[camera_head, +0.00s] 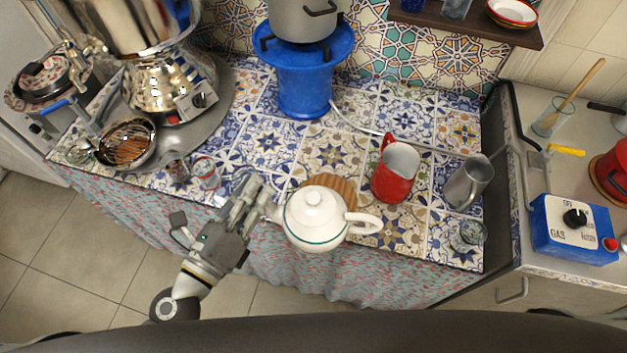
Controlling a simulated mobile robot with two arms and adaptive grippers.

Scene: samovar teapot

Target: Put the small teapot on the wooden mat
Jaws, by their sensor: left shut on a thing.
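The small white teapot (314,222), with a thin green line round it, is at the front edge of the tiled table, its handle to the right. It overlaps the ribbed wooden mat (343,188), whose back part shows behind it. The teapot's lower part hangs past the table edge in the picture; I cannot tell its exact height. My left gripper (258,203) is at the teapot's left side, shut on it around the spout, which is partly hidden by the fingers. My right gripper is not in view.
A red pitcher (394,172) stands close to the right of the mat, with a metal mug (467,182) and a glass (467,235) further right. Small glasses (205,172) stand left of my gripper. A blue burner (303,85) with a pot is behind. Tiles between are clear.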

